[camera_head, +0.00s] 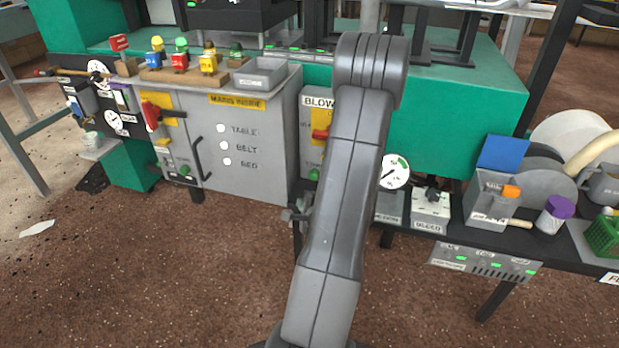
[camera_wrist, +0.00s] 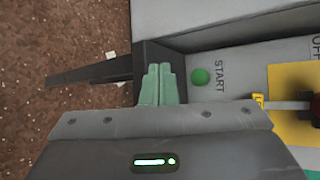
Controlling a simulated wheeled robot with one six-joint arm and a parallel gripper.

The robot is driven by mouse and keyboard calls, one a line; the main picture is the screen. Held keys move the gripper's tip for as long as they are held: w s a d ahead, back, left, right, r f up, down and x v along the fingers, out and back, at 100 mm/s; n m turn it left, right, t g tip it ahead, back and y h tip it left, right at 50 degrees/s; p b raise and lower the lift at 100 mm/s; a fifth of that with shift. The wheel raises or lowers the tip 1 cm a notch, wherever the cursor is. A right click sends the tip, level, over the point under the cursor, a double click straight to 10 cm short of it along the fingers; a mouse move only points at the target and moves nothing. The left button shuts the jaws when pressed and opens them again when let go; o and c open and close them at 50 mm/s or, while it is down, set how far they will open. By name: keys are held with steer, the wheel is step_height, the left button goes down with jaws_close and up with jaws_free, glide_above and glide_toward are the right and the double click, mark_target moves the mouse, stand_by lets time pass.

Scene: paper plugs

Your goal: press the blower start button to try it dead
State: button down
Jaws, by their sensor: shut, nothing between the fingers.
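The blower box (camera_head: 306,143) stands behind my arm, which hides its right part. Its round green start button (camera_head: 314,174) is low on the front face. In the wrist view the button (camera_wrist: 200,77) is plain, beside the printed word START. My gripper (camera_wrist: 158,70) is shut and empty, its pale green fingertips together, left of the button in that view. The fingertips look apart from the button; the depth of the gap is hard to tell. In the head view, part of my gripper (camera_head: 297,215) shows below the box, left of my arm.
A red switch handle (camera_head: 320,134) sits on a yellow plate (camera_wrist: 285,88) above the button, with a yellow tag (camera_wrist: 258,102) nearby in the wrist view. The grey mains cabinet (camera_head: 245,150) is to the left. A dial gauge (camera_head: 394,172) is to the right. The floor in front is open.

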steer(key=p, duration=0.4)
glide_toward(309, 179)
steer(key=w+a+f, duration=0.2)
steer(key=a, duration=0.1)
steer(key=shift+w+f, duration=0.3)
steer(key=shift+f, duration=0.1)
steer(key=shift+w+d, duration=0.15)
steer(key=shift+w, duration=0.4)
steer(key=shift+w, duration=0.15)
stand_by(0.9)
steer(key=shift+w+d+b, duration=0.1)
steer(key=shift+w+b, duration=0.15)
steer(key=shift+b, duration=0.05)
steer(key=shift+w+d, duration=0.15)
steer(key=shift+w, duration=0.35)
stand_by(0.8)
steer(key=shift+s, duration=0.1)
steer(key=shift+s+f+b, duration=0.1)
steer(key=shift+s+b, duration=0.45)
steer(key=shift+b, duration=0.4)
steer(key=shift+s+a, duration=0.25)
